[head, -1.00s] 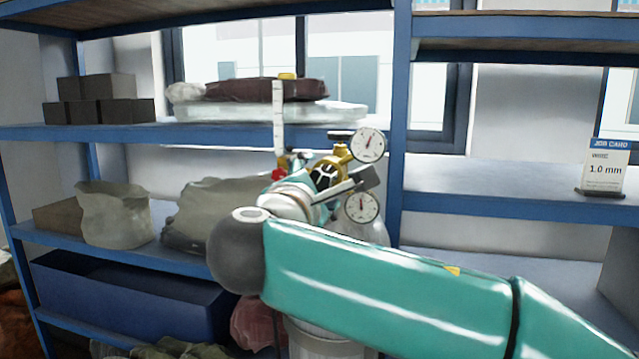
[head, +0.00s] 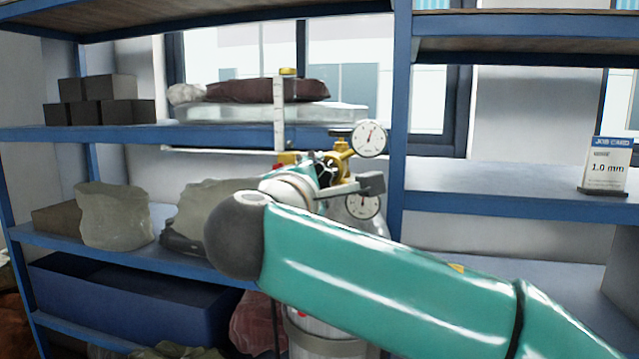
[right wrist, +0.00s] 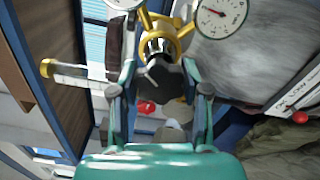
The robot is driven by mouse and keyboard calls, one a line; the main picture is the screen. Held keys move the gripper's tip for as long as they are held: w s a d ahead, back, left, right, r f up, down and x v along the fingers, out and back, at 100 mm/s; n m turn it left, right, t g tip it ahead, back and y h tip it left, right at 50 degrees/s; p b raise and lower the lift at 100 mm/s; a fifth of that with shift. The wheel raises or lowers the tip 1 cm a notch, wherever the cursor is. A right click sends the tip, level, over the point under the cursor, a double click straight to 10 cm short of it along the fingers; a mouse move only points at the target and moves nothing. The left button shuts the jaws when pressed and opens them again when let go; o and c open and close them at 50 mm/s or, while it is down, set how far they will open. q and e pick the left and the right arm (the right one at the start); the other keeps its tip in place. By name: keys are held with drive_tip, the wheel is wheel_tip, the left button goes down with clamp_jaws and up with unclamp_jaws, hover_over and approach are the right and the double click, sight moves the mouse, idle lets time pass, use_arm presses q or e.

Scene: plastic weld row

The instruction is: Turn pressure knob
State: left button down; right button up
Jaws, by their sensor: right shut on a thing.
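The brass regulator (head: 342,150) stands on the pale gas cylinder, with one round gauge (head: 370,138) above and another gauge (head: 362,206) below. The needles are too small to read exactly. My right gripper (head: 326,172) is at the regulator's front and hides much of it. In the right wrist view the dark pressure knob (right wrist: 162,76) sits between the two fingers of my right gripper (right wrist: 160,84), which is shut on it. The brass body (right wrist: 157,25) and a gauge (right wrist: 221,16) show beyond it. My left gripper is not in view.
A clear flow tube (head: 279,115) with a yellow cap rises close left of the regulator. A small red knob (right wrist: 146,107) shows near the fingers. A blue shelf post (head: 400,130) stands close right. The job card (head: 607,166) reads 1.0 mm.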

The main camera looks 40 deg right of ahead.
drive_tip(key=o, duration=1.2)
drive_tip(key=shift+c, duration=0.2)
drive_tip(key=v, duration=1.2)
drive_tip(key=shift+w+f, duration=0.1)
drive_tip(key=shift+f, duration=0.05)
